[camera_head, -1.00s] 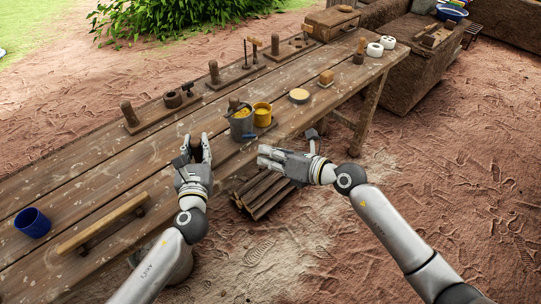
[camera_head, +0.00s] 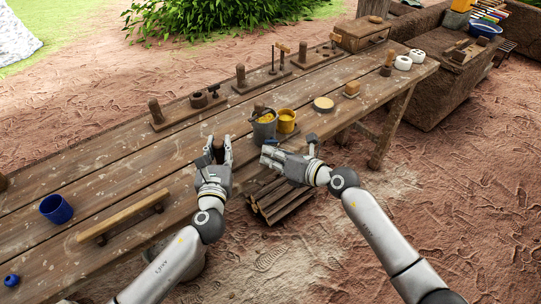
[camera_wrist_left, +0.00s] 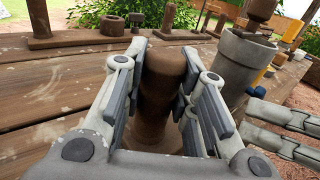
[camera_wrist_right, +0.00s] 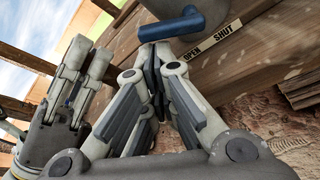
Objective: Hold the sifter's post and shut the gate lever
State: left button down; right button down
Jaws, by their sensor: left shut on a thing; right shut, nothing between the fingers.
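The sifter is a grey metal can (camera_head: 264,130) with yellow stuff at its top, near the bench's front edge. Its brown wooden post (camera_wrist_left: 160,85) stands upright between the fingers of my left gripper (camera_head: 220,150), which is shut on it. The blue gate lever (camera_wrist_right: 172,26) shows in the right wrist view, its handle lying crosswise beside the OPEN end of an OPEN/SHUT label (camera_wrist_right: 210,43). My right gripper (camera_wrist_right: 155,52) is shut and empty, its fingertips just below the lever's handle. I cannot tell whether they touch it.
A yellow pot (camera_head: 286,121) stands right of the can, and a round pale disc (camera_head: 323,104) beyond it. A wooden bar (camera_head: 122,216) and a blue cup (camera_head: 57,208) are on the left of the bench (camera_head: 120,180). Posts on wooden bases line the back. Firewood (camera_head: 280,198) lies below.

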jog(key=shift+r+m+y, duration=0.3)
jog(key=shift+r+m, duration=0.1)
jog(key=shift+m, duration=0.4)
jog(key=m, duration=0.1)
jog(key=r+m+y, duration=0.1)
jog(key=shift+w+d+r+m+g+y, duration=0.2)
jog(key=shift+m+g+y, duration=0.1)
jog(key=shift+m, duration=0.1)
jog(key=m, duration=0.1)
jog(key=r+m+y, duration=0.1)
jog(key=m, duration=0.2)
jog(key=shift+w+d+r, duration=0.2)
jog(key=shift+w+d, duration=0.1)
jog(key=v, duration=1)
